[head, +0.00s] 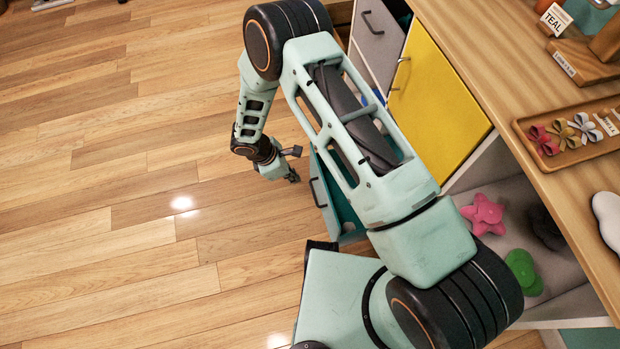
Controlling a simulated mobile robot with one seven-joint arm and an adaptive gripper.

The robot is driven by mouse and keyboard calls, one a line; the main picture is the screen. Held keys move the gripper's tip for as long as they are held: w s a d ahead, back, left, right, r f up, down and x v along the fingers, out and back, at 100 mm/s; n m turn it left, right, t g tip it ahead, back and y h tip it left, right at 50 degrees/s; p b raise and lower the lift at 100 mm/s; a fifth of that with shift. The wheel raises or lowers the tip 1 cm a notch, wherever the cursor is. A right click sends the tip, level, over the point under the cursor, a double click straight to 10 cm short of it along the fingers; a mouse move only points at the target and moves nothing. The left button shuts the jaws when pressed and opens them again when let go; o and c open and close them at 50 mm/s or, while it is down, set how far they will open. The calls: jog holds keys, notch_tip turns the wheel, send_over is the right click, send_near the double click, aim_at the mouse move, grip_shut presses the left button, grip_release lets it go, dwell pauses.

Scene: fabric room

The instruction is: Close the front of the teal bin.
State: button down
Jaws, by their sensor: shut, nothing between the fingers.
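The teal bin's front (325,197) stands swung out from the low cabinet, with a dark handle on its outer face. My arm hides much of the bin and its opening. My gripper (294,176) is small and dark in the head view, just left of the teal front's upper edge and on its outer side. It is shut and empty. I cannot tell whether it touches the front.
A yellow front (438,100) and a grey front (378,38) are beside it. A shelf holds a pink star (484,213) and a green toy (522,268). The wooden top carries a tray of bows (575,142) and a TEAL sign (554,20). Wooden floor (110,200) at left is clear.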

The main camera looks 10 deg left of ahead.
jog(key=b, duration=0.2)
send_near(313, 193)
jog(key=x, duration=0.2)
jog(key=d, duration=0.1)
jog(key=w+d, duration=0.1)
jog(key=shift+w+d+r, duration=0.1)
jog(key=shift+w+d, duration=0.15)
jog(key=shift+d, duration=0.1)
jog(key=shift+w+d, duration=0.25)
jog(key=shift+d, duration=0.3)
jog(key=w+d+b, duration=0.1)
jog(key=w+d, duration=0.4)
jog(key=d, duration=0.6)
jog(key=w+d+b, duration=0.2)
jog(key=w+d, duration=0.4)
jog(key=d, duration=0.5)
jog(key=shift+d, duration=0.2)
jog(key=shift+s, duration=0.1)
